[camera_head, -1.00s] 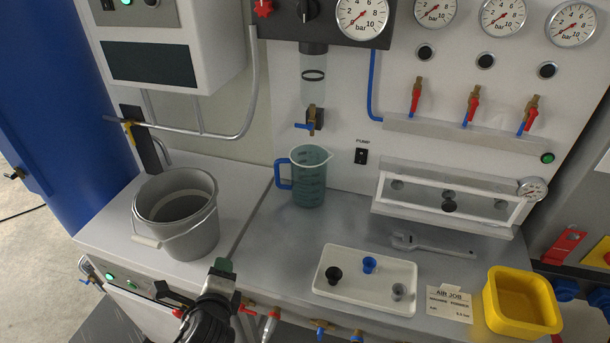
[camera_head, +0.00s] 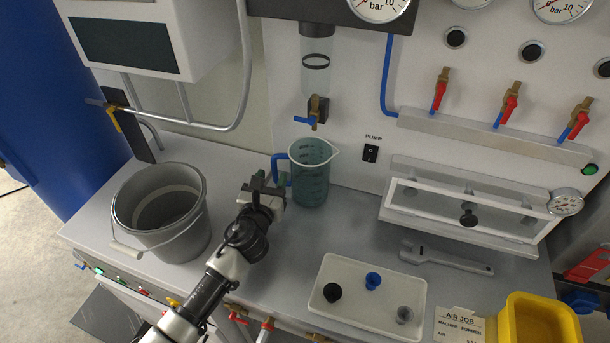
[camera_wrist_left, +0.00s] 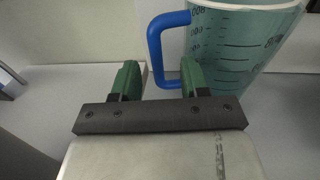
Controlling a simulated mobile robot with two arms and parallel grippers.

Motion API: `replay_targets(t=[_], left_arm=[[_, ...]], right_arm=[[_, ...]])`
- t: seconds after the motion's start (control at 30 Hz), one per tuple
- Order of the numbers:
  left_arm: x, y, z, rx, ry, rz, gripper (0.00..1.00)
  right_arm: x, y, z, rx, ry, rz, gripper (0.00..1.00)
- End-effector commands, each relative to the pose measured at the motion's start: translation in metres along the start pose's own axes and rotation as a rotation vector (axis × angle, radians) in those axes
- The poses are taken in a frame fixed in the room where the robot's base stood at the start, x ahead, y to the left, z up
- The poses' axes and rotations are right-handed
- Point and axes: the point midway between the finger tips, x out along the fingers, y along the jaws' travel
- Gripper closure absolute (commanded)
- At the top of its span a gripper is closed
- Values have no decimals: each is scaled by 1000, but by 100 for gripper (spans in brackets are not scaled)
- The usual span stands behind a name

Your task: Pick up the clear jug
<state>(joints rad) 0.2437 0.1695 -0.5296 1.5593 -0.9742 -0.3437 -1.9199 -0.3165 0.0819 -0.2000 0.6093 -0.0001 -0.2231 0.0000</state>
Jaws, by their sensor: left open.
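The clear jug (camera_head: 312,177) is a tinted, see-through measuring jug with a blue handle. It stands upright on the grey bench, below the small tap. Its handle points left in the head view. My left gripper (camera_head: 267,180) is just left of the jug, at the handle. In the left wrist view the gripper's green fingers (camera_wrist_left: 158,80) are apart, and the jug (camera_wrist_left: 235,50) stands beyond them to the right. The blue handle (camera_wrist_left: 155,45) lies in line with the gap between the fingers. Whether a finger touches it I cannot tell. My right gripper is not in view.
A grey bucket (camera_head: 203,232) stands left of my left arm. A white tray (camera_head: 349,323) with small cups lies to the right in front, with a wrench (camera_head: 445,259) behind it. A yellow bin (camera_head: 508,318) is at the right. The tap (camera_head: 317,112) hangs above the jug.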

Motion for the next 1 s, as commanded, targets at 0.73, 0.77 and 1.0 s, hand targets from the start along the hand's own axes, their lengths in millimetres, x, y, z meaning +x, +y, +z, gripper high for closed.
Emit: replay_targets(t=[0.73, 0.77, 1.0], left_arm=[[46, 4, 1, -2, 0, 0, 78], [46, 4, 1, -2, 0, 0, 83], [46, 4, 2, -3, -2, 0, 100]], right_arm=[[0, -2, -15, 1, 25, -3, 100], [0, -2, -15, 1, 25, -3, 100], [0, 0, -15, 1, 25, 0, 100]])
